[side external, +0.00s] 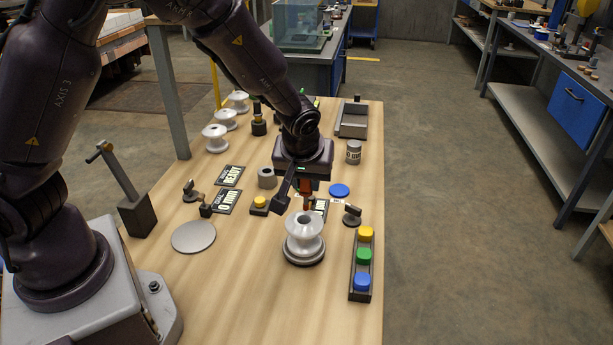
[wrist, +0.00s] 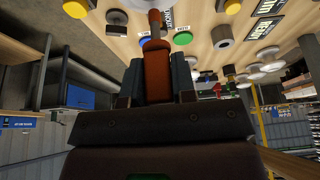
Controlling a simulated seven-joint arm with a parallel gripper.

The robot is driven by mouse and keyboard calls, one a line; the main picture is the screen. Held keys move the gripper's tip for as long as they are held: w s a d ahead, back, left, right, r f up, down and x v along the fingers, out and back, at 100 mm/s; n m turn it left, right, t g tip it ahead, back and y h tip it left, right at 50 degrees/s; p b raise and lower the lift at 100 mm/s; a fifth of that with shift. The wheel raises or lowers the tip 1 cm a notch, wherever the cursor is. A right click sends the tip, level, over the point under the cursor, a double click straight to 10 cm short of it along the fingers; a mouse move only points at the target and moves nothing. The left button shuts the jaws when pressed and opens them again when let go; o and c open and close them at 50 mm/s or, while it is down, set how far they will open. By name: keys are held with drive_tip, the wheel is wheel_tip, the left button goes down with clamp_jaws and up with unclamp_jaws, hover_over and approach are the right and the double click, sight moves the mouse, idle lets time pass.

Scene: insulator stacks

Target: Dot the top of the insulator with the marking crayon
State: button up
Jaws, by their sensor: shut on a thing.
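The insulator (side external: 304,246) is a pale, spool-shaped piece with a hole in its top, upright on a dark round base near the front of the bench. My gripper (side external: 306,187) points down just behind and above it in the side view. It is shut on the orange-brown marking crayon (wrist: 156,72), which sits between the two fingers in the wrist view. The crayon's narrower tip (wrist: 153,24) points away from the fingers. In the side view the tip is close to the insulator's top rim; I cannot tell whether they touch. No dot is discernible on the top.
A rack of yellow, green and blue buttons (side external: 362,257) stands right of the insulator. A grey disc (side external: 193,237) lies to the left. Several white spools (side external: 215,137) line the far left. A grey tray (side external: 353,121) sits at the back. Bare wood lies in front.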

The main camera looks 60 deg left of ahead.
drive_tip(key=shift+f, duration=0.55)
idle(1.4)
drive_tip(key=shift+r, duration=0.1)
drive_tip(key=shift+r, duration=3.5)
